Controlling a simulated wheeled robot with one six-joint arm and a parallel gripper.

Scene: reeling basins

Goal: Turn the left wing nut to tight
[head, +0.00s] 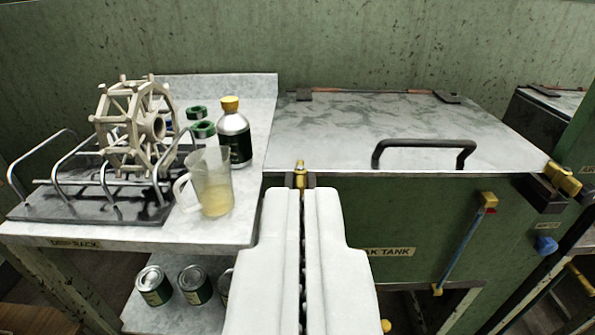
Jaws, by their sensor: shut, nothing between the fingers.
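The left wing nut (300,168) is a small brass piece at the front left corner of the tank lid (440,130), seated on a dark bracket. Only its upper part shows above my gripper's tips, and it looks narrow and upright from here. My gripper (303,192) is shut and empty, pointing forward at the wing nut. I cannot tell whether the tips touch it. A second brass wing nut (563,178) sits at the lid's front right corner, turned broadside. The lid is closed on the green tank (420,215).
A dark lid handle (425,146) stands up right of my gripper. On the left bench are a jug (212,185), a bottle (235,135), a pale reel (135,130) and a wire rack (30,205). Cans (154,285) stand on the shelf below.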

